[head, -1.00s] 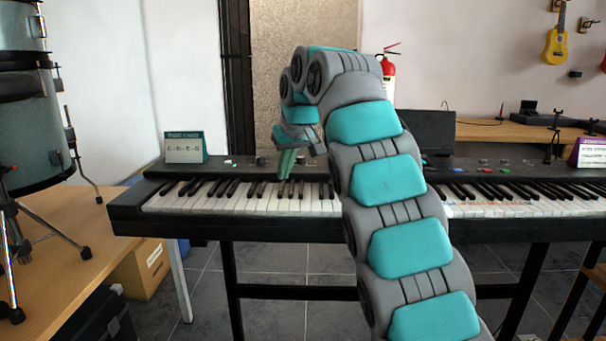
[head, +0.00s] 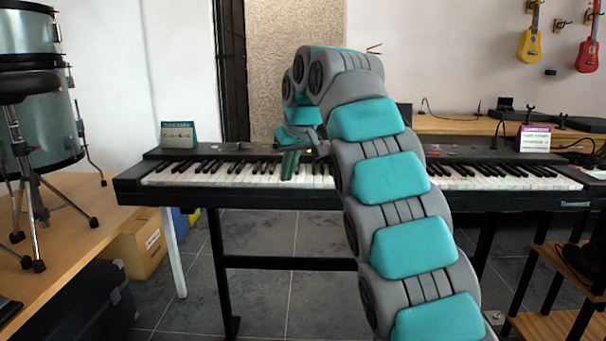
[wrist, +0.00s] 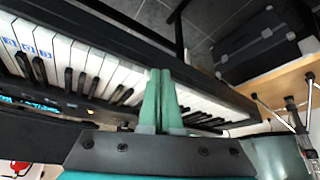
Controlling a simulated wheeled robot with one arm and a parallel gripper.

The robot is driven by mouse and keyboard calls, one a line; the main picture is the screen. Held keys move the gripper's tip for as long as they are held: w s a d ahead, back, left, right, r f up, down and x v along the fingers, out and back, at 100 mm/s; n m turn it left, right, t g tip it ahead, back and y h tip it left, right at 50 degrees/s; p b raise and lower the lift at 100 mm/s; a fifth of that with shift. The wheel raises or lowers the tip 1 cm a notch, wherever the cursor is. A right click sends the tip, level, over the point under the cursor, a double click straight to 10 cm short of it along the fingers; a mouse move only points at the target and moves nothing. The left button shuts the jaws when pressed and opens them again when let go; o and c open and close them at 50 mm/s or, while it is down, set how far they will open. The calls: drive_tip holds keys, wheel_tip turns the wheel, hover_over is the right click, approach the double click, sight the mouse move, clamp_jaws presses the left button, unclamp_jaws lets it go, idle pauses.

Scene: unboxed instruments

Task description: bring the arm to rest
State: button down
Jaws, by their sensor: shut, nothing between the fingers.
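My gripper (head: 290,164) hangs from the bent end of my grey and teal arm, in front of the keyboard (head: 238,178) in the head view. Its two green fingers are together and hold nothing. In the wrist view the gripper (wrist: 162,92) points across the keys of the keyboard (wrist: 92,62). The fingertips overlap the keys in both views; whether they touch them I cannot tell. My arm hides part of the keyboard's middle and right.
A wooden table (head: 85,228) with drums (head: 38,120) is at left. A wooden shelf (head: 555,265) is at lower right. Grey floor shows beneath the keyboard.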

drive_tip(key=s+d+f+m+g+h, duration=0.1)
drive_tip(key=s+d+f+m, duration=0.1)
drive_tip(key=s+d+f, duration=0.35)
drive_tip(key=s+d+f+m+g+h, duration=0.1)
drive_tip(key=s+d+f+m+g, duration=0.1)
drive_tip(key=s+d, duration=0.7)
drive_tip(key=s+d+f+g, duration=0.1)
drive_tip(key=s+f, duration=0.5)
drive_tip(key=s, duration=0.5)
drive_tip(key=s+d+f+m+g, duration=0.1)
drive_tip(key=s+f, duration=0.5)
drive_tip(key=s, duration=0.6)
drive_tip(key=s+d+f+g, duration=0.1)
drive_tip(key=s+d+f, duration=0.1)
drive_tip(key=s+f, duration=0.4)
drive_tip(key=s, duration=0.5)
drive_tip(key=shift+s+f+g+h, duration=0.3)
drive_tip(key=shift+g, duration=0.1)
drive_tip(key=shift+d, duration=0.1)
